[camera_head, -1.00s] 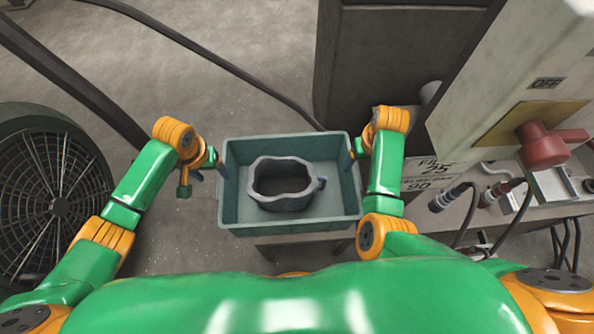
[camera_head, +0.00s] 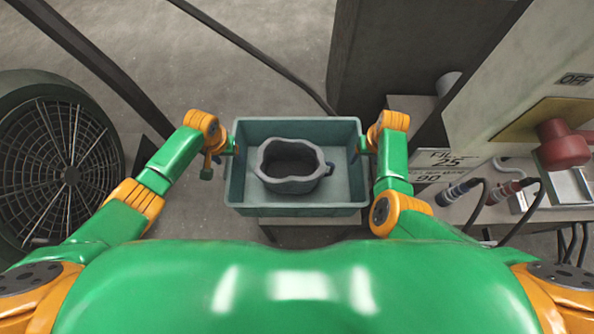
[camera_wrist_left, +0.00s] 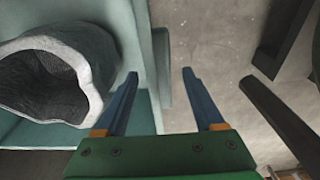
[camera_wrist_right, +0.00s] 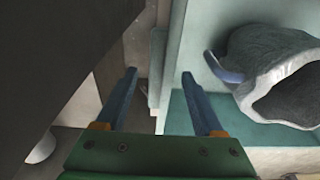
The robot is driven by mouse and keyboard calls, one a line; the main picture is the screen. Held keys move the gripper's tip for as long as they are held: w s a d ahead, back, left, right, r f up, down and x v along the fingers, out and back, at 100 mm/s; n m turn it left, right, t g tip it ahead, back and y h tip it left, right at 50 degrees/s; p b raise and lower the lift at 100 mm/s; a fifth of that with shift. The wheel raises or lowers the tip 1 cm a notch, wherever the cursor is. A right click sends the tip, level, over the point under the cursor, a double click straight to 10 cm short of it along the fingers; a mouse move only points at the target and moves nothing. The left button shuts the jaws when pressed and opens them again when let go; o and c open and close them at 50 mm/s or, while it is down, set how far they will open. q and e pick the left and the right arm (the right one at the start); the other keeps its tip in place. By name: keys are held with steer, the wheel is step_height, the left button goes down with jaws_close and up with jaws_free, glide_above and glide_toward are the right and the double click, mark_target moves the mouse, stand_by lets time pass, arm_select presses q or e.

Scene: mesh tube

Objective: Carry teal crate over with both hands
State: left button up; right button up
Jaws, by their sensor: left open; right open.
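The teal crate (camera_head: 300,211) stands upright on a low support in the middle of the head view. A grey, wavy-walled pot (camera_head: 292,186) with a small blue part on its right side sits inside it. My left gripper (camera_head: 229,150) is open at the crate's left wall. In the left wrist view the crate's side lip (camera_wrist_left: 162,68) lies ahead, between the fingertips. My right gripper (camera_head: 364,147) is open at the right wall. In the right wrist view the matching lip (camera_wrist_right: 157,65) lies ahead between the fingers. Contact cannot be told in either view.
A large round fan (camera_head: 68,175) stands at the left. A machine with a red switch handle (camera_head: 562,143) and cable plugs (camera_head: 455,192) is at the right. A dark cabinet (camera_head: 400,60) stands behind right. A dark cable crosses the floor behind the crate.

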arm_select(q)
steer(key=shift+f, duration=0.1)
arm_select(e)
steer(key=shift+f, duration=0.1)
arm_select(q)
jaws_close()
arm_select(e)
jaws_close()
stand_by(1.1)
